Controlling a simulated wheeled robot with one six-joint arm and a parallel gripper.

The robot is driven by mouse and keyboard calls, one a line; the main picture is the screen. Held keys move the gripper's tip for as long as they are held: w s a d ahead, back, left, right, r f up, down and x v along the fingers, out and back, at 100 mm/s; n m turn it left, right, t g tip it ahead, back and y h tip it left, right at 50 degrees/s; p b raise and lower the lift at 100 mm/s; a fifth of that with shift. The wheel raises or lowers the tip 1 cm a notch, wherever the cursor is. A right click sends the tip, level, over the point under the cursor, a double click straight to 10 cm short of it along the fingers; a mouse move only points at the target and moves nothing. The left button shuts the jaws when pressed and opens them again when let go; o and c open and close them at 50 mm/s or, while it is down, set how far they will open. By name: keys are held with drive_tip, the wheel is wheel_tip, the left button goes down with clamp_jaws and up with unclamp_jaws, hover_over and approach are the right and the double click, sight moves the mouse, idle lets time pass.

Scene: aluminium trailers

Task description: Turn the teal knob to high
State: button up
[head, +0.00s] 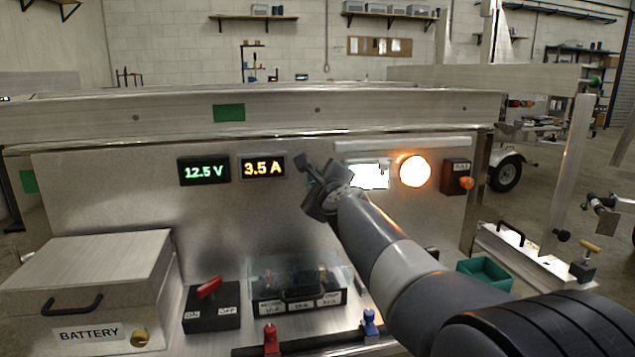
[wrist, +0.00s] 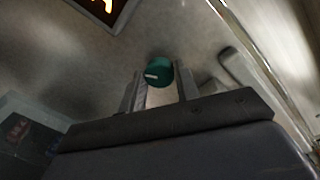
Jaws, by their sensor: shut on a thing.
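The teal knob (wrist: 160,68) shows in the wrist view as a round cap with a short white mark on its left part. It sits between the two fingers of my gripper (wrist: 161,82), which is shut on it. In the head view my gripper (head: 322,178) is up against the metal panel (head: 110,205), right of the orange 3.5 A display (head: 262,168). The knob is hidden behind my gripper there. I see no setting labels around the knob, so I cannot tell which setting the mark points to.
A green 12.5 V display (head: 203,170), lit white panel (head: 370,176), glowing amber lamp (head: 415,171) and PULL box (head: 457,178) share the panel. Below are a battery box (head: 85,280), red-lever switch (head: 210,312), clear-covered box (head: 298,290) and green tray (head: 485,275).

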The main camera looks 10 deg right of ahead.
drive_tip(key=shift+f, duration=0.15)
drive_tip(key=o, duration=1)
drive_tip(key=shift+c, duration=0.2)
drive_tip(key=s+r+p, duration=0.1)
drive_tip(key=s, duration=0.9)
drive_tip(key=shift+s+d, duration=0.15)
drive_tip(key=shift+s, duration=0.25)
drive_tip(key=shift+w, duration=0.15)
drive_tip(key=w, duration=1)
drive_tip(key=shift+w+f+b, duration=0.25)
drive_tip(key=shift+f+b, duration=0.1)
drive_tip(key=shift+b, duration=0.1)
drive_tip(key=shift+s, duration=0.15)
